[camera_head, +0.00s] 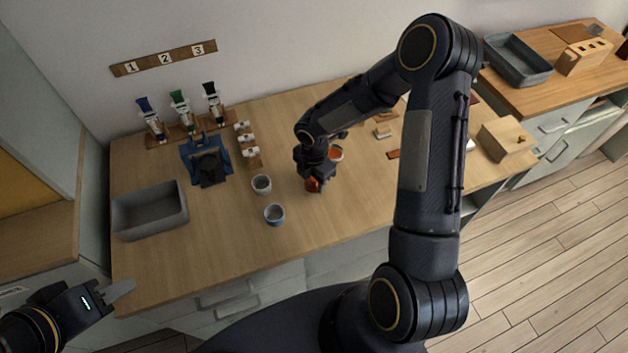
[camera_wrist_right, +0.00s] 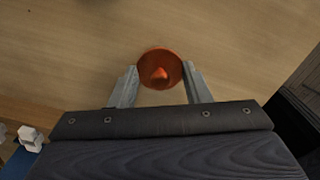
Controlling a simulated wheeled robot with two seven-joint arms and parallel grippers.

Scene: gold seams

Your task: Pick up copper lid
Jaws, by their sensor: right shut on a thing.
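The copper lid (camera_wrist_right: 160,69) is a round orange disc with a small knob at its centre. In the right wrist view it sits between the two fingers of my right gripper (camera_wrist_right: 160,84), which is shut on it. In the head view the lid (camera_head: 312,185) shows as a small orange patch under my right gripper (camera_head: 316,184), low over the middle of the wooden table; most of it is hidden. I cannot tell whether it touches the tabletop. My left gripper (camera_head: 121,291) is at the lower left, off the table's front edge, apart from everything; its jaw opening is unclear.
Two grey cups (camera_head: 261,184) (camera_head: 274,214) stand left of my right gripper. A pale round container with orange inside (camera_head: 336,153) is just behind it. A grey bin (camera_head: 150,210), a blue stand (camera_head: 190,153) and a wooden box (camera_head: 507,138) are further off. The front middle table is clear.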

